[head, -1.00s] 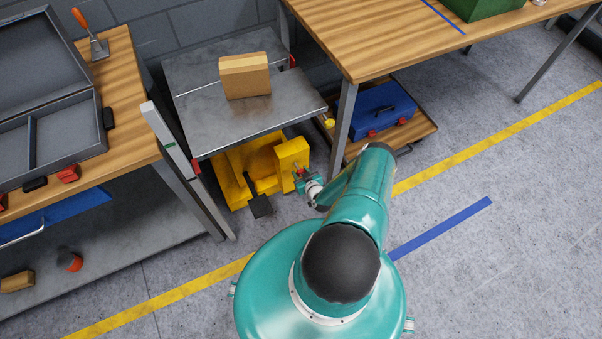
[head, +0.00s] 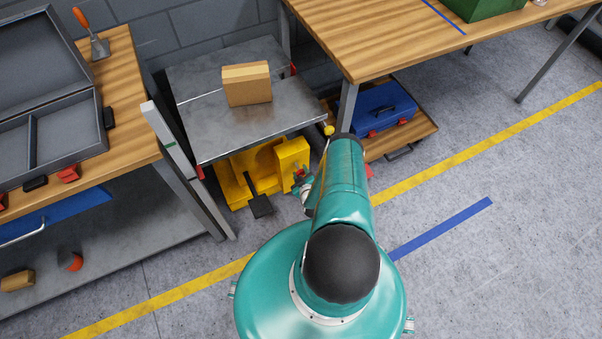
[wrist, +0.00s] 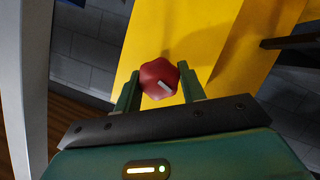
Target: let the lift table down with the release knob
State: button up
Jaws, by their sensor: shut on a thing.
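The lift table's grey metal top (head: 240,124) carries a cardboard box (head: 247,88). Its yellow base (head: 232,178) stands below, with a black pedal (head: 260,206) in front. The red release knob (wrist: 159,74) has a white mark and sits against the yellow base in the wrist view. My gripper (wrist: 160,88) is shut on the knob, one green finger on each side. In the head view my gripper (head: 303,182) is at the right front of the base, and my arm partly hides it.
A wooden bench (head: 132,133) with an open grey case (head: 62,148) stands close on the left. The floor at right is clear.

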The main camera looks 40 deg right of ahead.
jog(key=shift+s+n+h, duration=0.1)
jog(key=shift+n+h, duration=0.4)
jog(key=shift+n, duration=0.1)
jog(key=o, duration=1)
jog(key=v, duration=1.3)
jog(key=shift+s+a+r, duration=0.1)
jog(key=shift+s+a, duration=0.15)
jog(key=shift+a, duration=0.05)
